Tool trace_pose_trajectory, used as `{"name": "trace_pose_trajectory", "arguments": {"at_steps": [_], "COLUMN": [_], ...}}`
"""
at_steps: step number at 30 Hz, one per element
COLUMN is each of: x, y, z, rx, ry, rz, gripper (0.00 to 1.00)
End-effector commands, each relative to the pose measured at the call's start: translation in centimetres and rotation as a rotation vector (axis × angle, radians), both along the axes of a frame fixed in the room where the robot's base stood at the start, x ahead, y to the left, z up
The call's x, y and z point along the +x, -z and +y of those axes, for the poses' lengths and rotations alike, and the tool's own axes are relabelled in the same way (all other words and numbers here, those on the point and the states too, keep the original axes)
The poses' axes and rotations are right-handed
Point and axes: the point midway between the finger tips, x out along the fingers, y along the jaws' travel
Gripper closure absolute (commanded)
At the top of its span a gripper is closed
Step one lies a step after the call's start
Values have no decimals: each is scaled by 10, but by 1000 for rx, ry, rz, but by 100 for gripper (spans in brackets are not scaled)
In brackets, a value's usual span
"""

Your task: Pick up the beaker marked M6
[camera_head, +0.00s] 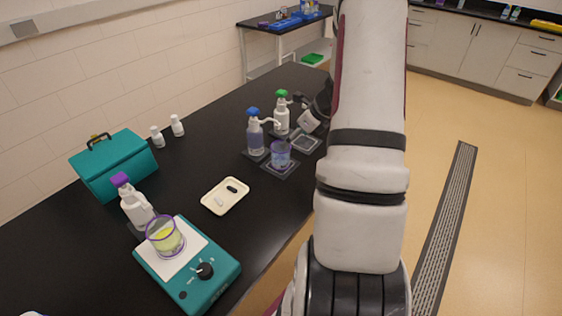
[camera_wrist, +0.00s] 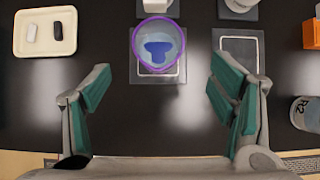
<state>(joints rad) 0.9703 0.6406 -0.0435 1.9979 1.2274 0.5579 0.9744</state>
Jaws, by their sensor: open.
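A clear beaker with a purple rim and bluish contents (camera_head: 281,155) stands on a dark square pad (camera_head: 280,171) on the black bench. In the wrist view this beaker (camera_wrist: 158,45) is upright, ahead of my gripper (camera_wrist: 161,98) and roughly centred between its fingers. The fingers are open, empty and apart from it. A second purple-rimmed beaker with yellow liquid (camera_head: 165,238) stands on a teal stirrer plate (camera_head: 209,287). I cannot read an M6 mark on either beaker. In the head view my arm hides much of my gripper.
Two spray bottles, blue-topped (camera_head: 255,136) and green-topped (camera_head: 282,114), stand behind the beaker. A cream tray (camera_head: 215,209) holds small pieces. A container marked R2 (camera_wrist: 306,113) and an orange object (camera_wrist: 312,33) are at right. A pad (camera_wrist: 248,72) is beside the beaker.

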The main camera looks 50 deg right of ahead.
Motion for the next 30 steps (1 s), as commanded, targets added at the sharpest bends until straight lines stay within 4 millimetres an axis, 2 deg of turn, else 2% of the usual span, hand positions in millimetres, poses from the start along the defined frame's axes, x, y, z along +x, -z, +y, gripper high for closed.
{"name": "trace_pose_trajectory", "arguments": {"at_steps": [3, 6, 14, 24, 30], "x": [12, 20, 29, 52, 56], "y": [20, 31, 44, 77, 82], "z": [2, 2, 4, 6, 6], "rx": [2, 1, 0, 0, -3], "ry": [-2, -3, -5, -4, -4], "rz": [1, 0, 0, -1, -1], "gripper": [23, 23, 23, 23, 23]}}
